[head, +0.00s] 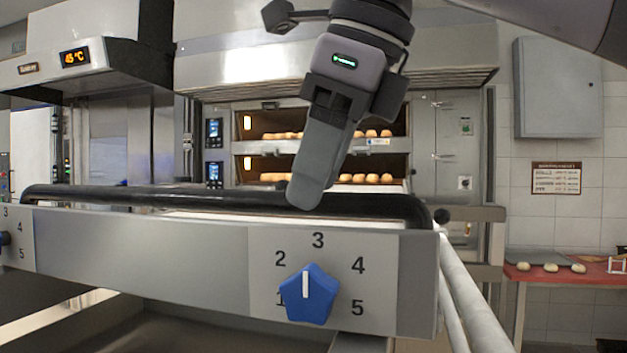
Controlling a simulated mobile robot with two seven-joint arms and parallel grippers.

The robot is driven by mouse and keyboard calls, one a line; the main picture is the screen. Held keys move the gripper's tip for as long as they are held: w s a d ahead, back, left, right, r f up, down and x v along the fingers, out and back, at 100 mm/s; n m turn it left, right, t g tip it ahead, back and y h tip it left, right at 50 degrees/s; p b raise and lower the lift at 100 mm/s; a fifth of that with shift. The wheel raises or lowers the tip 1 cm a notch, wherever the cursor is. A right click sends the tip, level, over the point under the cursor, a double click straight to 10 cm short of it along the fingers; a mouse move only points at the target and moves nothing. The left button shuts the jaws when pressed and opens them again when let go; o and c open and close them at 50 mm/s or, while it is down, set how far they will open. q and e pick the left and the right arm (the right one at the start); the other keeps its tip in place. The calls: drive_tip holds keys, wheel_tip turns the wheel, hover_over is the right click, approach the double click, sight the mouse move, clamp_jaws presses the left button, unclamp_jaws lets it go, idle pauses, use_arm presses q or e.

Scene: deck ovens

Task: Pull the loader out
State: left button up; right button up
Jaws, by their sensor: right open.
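The loader (220,265) fills the foreground as a long grey metal front panel. A black handle bar (130,198) runs along its top and bends down at the right end. A blue knob (318,308) with numbers 1 to 5 around it sits on the panel, its white mark pointing roughly up. My right gripper (306,194) reaches down from the top to the handle bar, right of the bar's middle. It is open, with one finger covering part of the bar. Whether it touches the bar cannot be told. My left gripper is not in view.
Behind stands a deck oven (225,165) with two lit decks of bread rolls (375,178). A grey wall box (560,90) hangs at the right. A red-topped table (590,275) with dough pieces stands below it. White rails (470,290) run beside the loader's right end.

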drive_tip(key=shift+w+a+f, duration=0.2)
drive_tip(key=shift+a+f, duration=0.05)
drive_tip(key=shift+f, duration=0.4)
clamp_jaws()
